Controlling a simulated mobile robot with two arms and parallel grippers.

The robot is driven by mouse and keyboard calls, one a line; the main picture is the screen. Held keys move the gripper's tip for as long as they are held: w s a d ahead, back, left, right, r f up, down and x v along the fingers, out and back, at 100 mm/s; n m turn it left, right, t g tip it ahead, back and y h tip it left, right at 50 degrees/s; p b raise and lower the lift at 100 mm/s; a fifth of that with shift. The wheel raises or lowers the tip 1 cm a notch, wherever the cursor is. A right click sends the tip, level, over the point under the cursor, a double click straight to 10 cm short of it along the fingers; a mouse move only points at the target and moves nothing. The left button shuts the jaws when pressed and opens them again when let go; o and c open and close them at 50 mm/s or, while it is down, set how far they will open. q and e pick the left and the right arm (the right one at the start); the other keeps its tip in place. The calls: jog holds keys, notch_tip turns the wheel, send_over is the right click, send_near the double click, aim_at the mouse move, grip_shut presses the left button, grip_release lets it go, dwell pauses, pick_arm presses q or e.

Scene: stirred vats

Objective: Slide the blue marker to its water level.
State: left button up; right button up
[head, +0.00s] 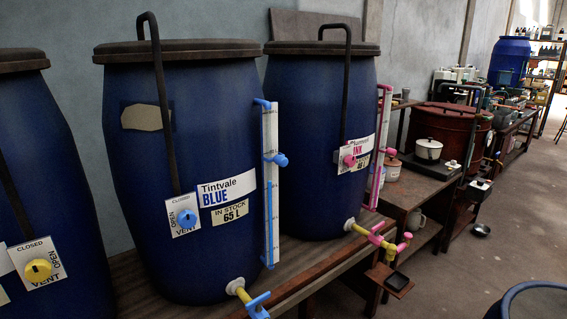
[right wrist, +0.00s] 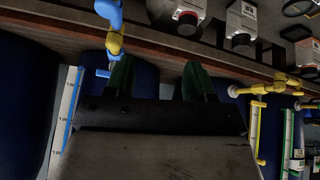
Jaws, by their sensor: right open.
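The blue marker (head: 278,160) is a blue knob on the upright white gauge (head: 270,225) at the right side of the blue vat labelled Tintvale BLUE (head: 140,240). A blue column fills the lower part of the gauge; its top appears a little below the marker. In the right wrist view my right gripper (right wrist: 158,78) is open, with two dark green fingers apart and nothing clearly between them. The gauge (right wrist: 68,110) shows left of the fingers. A small light-blue piece (right wrist: 102,73) shows beside the left finger; I cannot tell whether it is the marker. My left gripper is not in view.
A blue tap (head: 257,305) juts from the vat's base. A blue vent knob (head: 187,217) is on its front. A vat with a pink gauge (head: 380,145) stands to the right, a vat with a yellow vent knob (head: 38,270) to the left.

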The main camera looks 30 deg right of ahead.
jog(key=w+d+r+t, duration=0.2)
jog(key=w+r, duration=0.1)
jog(key=w, duration=0.2)
jog(key=w+d+r+t, duration=0.1)
jog(key=w+d+r, duration=0.2)
jog(key=w+r, duration=0.15)
jog(key=t, duration=0.8)
send_near(285, 164)
jog(key=w, duration=0.1)
jog(key=w+p, duration=0.1)
jog(key=w, duration=0.3)
jog(key=w+p, duration=0.1)
jog(key=w, duration=0.3)
jog(key=shift+w+a+r+p, duration=0.15)
jog(key=shift+w+p, duration=0.15)
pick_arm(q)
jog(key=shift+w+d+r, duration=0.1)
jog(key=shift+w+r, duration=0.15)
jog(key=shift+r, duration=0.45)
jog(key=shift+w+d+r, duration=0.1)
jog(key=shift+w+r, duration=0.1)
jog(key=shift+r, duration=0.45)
pick_arm(e)
jog(key=shift+w, duration=0.6)
jog(key=shift+c, duration=0.3)
grip_shut()
